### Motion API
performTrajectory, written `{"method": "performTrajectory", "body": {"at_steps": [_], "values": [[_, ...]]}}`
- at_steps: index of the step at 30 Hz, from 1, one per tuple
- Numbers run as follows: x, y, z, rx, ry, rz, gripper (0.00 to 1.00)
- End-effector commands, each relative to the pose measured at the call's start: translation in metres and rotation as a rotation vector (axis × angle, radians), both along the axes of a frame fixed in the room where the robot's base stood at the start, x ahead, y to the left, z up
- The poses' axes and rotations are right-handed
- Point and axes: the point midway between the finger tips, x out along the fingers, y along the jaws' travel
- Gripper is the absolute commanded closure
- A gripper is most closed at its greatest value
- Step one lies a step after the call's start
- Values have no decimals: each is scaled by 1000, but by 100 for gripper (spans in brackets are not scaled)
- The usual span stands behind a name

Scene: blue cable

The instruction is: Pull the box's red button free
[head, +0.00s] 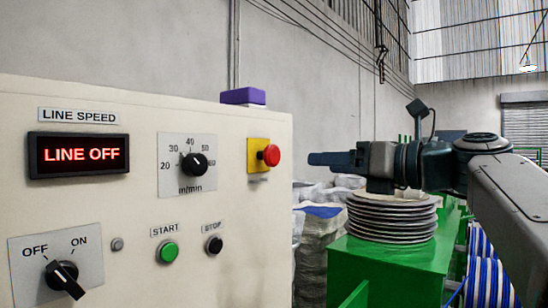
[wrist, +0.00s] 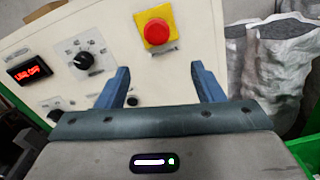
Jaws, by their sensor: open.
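The red button (head: 271,155) is a round mushroom head on a yellow backing plate (head: 257,155) at the right end of the cream control box (head: 140,255). It also shows in the wrist view, where the red button (wrist: 157,32) sits above and between my fingers. My gripper (head: 312,158) points at the button from the right in the head view, with a gap between them. In the wrist view my gripper (wrist: 160,77) has its two blue fingers spread wide and holds nothing. The button's stem is hidden behind its head.
The panel also has a LINE OFF display (head: 78,155), a speed dial (head: 194,164), a green START button (head: 168,251), a black STOP button (head: 214,244) and an OFF/ON switch (head: 64,278). A purple block (head: 243,96) lies on top. Stacked discs (head: 391,220) stand beneath my arm.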

Motion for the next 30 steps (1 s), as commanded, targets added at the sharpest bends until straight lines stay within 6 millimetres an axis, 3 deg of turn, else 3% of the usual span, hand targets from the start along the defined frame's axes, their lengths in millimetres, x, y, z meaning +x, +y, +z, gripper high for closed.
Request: {"method": "performTrajectory", "body": {"at_steps": [3,8,21,30], "values": [[1,2,11,41,11,8,39],[14,18,11,46,14,9,39],[68,88,12,43,13,8,39],[83,107,10,42,12,7,39]]}}
